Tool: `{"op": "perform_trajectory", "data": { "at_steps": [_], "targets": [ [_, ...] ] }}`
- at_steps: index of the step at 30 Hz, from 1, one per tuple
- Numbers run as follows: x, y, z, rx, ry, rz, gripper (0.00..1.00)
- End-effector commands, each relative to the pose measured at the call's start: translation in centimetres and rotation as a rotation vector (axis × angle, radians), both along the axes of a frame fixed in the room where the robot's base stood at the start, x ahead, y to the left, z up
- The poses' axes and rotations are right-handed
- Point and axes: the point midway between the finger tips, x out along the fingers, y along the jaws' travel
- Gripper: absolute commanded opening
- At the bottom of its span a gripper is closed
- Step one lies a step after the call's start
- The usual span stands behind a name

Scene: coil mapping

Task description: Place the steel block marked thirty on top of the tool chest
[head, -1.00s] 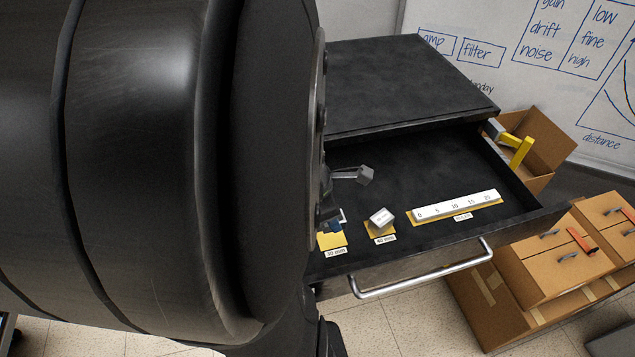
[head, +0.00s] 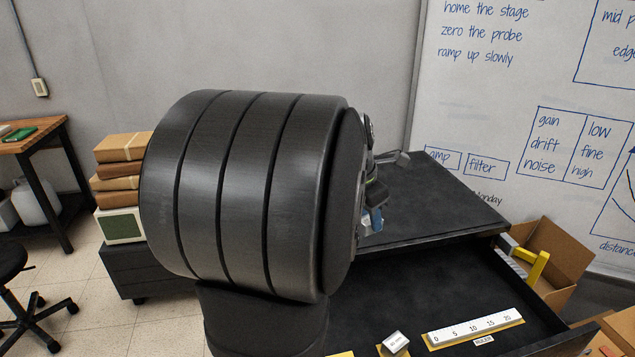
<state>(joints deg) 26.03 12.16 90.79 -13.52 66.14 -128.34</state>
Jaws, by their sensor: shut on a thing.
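My gripper (head: 373,212) is shut on a small steel block (head: 364,227), mostly hidden by my arm and the fingers; its marking cannot be read. It hangs near the left part of the black tool chest's top (head: 450,190); whether it touches the top cannot be told. The chest's upper drawer (head: 460,285) is pulled open below. In the drawer another steel block (head: 396,341) sits on a yellow pad, beside a white ruler (head: 474,327) on its own yellow pad. The edge of a further yellow pad (head: 341,355) shows at the bottom.
An open cardboard box (head: 565,255) with a yellow-handled tool (head: 538,262) stands right of the chest. A whiteboard (head: 470,110) is behind it. Most of the chest top is clear. Stacked boxes (head: 122,160) and a stool (head: 25,310) stand at left.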

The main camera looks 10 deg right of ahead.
Motion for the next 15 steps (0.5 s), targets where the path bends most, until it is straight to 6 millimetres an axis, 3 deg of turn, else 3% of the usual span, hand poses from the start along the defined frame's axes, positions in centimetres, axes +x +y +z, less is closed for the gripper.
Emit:
{"op": "perform_trajectory", "data": {
  "at_steps": [3,9,15],
  "targets": [
    [2.2,-1.9,1.6,-0.002,-0.003,0.046,0.06],
    [4.0,-3.4,3.1,-0.005,-0.004,0.095,0.06],
    [6.1,-2.2,1.9,-0.004,-0.001,0.110,0.06]
  ]
}}
